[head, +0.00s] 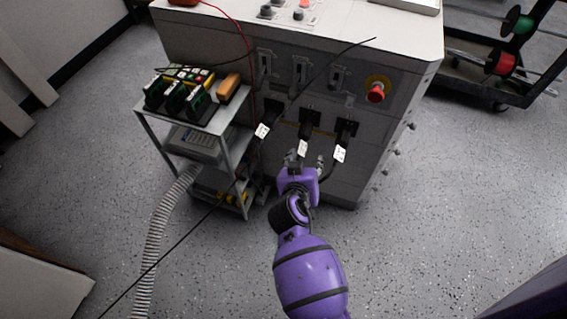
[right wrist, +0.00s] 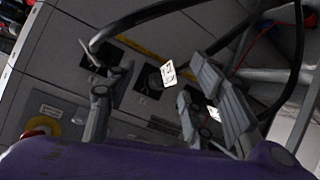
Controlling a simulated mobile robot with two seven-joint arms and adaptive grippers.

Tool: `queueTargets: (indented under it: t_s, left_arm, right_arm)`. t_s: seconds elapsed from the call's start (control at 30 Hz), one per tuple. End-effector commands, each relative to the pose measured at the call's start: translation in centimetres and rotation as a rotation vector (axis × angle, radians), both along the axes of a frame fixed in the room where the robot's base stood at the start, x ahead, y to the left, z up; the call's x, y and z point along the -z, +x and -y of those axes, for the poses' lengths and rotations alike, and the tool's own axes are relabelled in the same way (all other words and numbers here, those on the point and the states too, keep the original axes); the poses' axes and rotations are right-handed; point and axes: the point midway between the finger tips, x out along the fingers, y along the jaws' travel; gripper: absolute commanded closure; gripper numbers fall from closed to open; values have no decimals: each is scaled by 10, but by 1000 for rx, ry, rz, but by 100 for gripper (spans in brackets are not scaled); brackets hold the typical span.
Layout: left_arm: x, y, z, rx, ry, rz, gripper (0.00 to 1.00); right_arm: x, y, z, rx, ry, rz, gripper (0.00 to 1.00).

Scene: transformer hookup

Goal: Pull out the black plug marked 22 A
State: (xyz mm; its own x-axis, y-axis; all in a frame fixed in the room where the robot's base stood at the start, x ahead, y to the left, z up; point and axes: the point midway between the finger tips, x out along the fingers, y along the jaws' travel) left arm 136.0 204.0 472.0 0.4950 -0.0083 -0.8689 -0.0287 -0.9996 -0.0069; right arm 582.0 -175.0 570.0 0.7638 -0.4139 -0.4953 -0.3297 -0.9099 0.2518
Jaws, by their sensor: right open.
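Three black plugs with white tags sit in a row on the grey cabinet front in the head view: a left plug (head: 272,112), a middle plug (head: 308,122) and a right plug (head: 345,131). Their tags are too small to read, so I cannot tell which is marked 22 A. My right gripper (head: 304,161) is open just below the middle plug's tag (head: 302,148). In the right wrist view its fingers (right wrist: 160,90) stand apart, with a white tag (right wrist: 168,73) showing between them. I cannot tell whether they touch a plug. My left gripper is out of view.
A red stop button (head: 376,93) is at the cabinet's right. A small metal cart (head: 150,118) with black-and-green devices stands close on the left. A thin black cable (head: 190,228) crosses the view. A cable-reel rack (head: 470,75) stands at the right. The front floor is open.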

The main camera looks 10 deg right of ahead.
Motion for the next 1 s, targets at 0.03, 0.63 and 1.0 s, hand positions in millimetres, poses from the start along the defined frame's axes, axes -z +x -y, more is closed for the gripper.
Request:
queueTargets:
  t_s: [0.03,0.63,1.0]
  left_arm:
    - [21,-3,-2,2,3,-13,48]
    - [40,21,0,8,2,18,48]
    - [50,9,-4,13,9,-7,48]
  right_arm:
    - [9,17,-4,38,-10,22,51]
    - [-8,89,12,179,-63,131,51]
    - [7,118,35,178,-60,130,51]
